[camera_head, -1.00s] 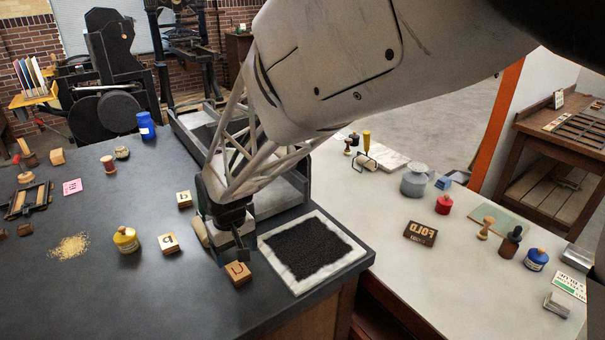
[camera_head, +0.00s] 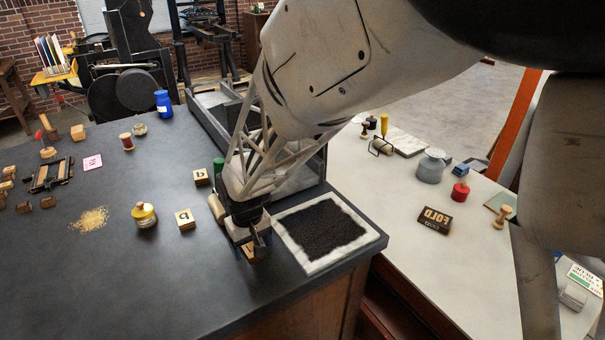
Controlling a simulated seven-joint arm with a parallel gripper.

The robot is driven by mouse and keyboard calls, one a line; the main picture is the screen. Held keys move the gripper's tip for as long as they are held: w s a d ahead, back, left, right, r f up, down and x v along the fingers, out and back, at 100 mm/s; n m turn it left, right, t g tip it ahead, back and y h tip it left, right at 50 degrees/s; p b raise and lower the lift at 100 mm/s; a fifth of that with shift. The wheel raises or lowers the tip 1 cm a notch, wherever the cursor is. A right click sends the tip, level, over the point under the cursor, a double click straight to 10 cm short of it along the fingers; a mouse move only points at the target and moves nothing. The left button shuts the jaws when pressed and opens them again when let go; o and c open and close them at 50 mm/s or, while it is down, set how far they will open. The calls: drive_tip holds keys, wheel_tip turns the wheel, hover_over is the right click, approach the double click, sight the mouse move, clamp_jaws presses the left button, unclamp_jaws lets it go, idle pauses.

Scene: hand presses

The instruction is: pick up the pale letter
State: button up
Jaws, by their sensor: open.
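The block marked like a q (camera_head: 185,219) has a pale face and lies left of my gripper. Another pale-faced block, marked like a b (camera_head: 201,176), lies farther back. A browner letter block (camera_head: 249,254) is directly below my gripper and partly hidden by it. I cannot tell for certain which one is the pale letter. My gripper (camera_head: 258,242) is open and points down at the browner block. Whether the fingers touch or straddle that block is unclear.
A black ink slab with a pale border (camera_head: 290,258) lies just right of my gripper. A grey press bed (camera_head: 215,112) stands behind. The front of the dark bench (camera_head: 130,295) is clear.

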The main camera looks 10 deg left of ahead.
drive_tip(key=shift+f, duration=0.4)
drive_tip(key=c, duration=1)
drive_tip(key=shift+r, duration=0.1)
drive_tip(key=shift+r, duration=0.5)
drive_tip(key=shift+s+d+r, duration=0.15)
drive_tip(key=shift+r, duration=0.45)
drive_tip(key=shift+s+d+r, duration=0.1)
drive_tip(key=shift+r, duration=0.5)
drive_tip(key=s+d+r, duration=0.1)
drive_tip(key=s+d, duration=0.9)
drive_tip(key=s, duration=0.1)
drive_tip(key=shift+s+d+r, duration=0.15)
